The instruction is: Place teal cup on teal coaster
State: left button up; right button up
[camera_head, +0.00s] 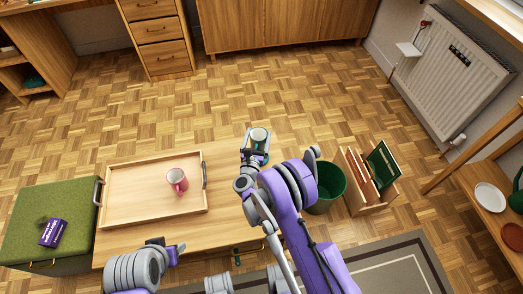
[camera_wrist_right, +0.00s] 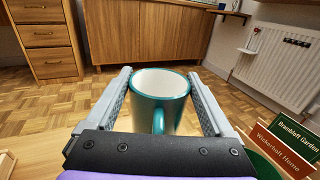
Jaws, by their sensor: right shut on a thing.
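The teal cup (camera_head: 259,135) has a white inside and is upright in my right gripper (camera_head: 254,146), beyond the far right corner of the wooden table. The right wrist view shows the teal cup (camera_wrist_right: 143,110) between the two grey fingers of my right gripper (camera_wrist_right: 160,82), its handle toward the wrist. My right gripper is shut on it. My left gripper (camera_head: 172,252) is low at the left, over the table's near edge; its opening is unclear. I cannot make out a teal coaster in either view; my right arm hides part of the table.
Right of the table are a green bin (camera_head: 328,188) and a wooden book holder (camera_head: 356,180). A green ottoman (camera_head: 35,215) stands left. The far floor is clear.

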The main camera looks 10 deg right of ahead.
notch_tip(320, 180, down, 7)
jog(key=shift+f+b, duration=0.2)
jog(key=shift+b, duration=0.4)
jog(key=shift+f, duration=0.15)
jog(key=o, duration=1.4)
jog(key=shift+c, duration=0.2)
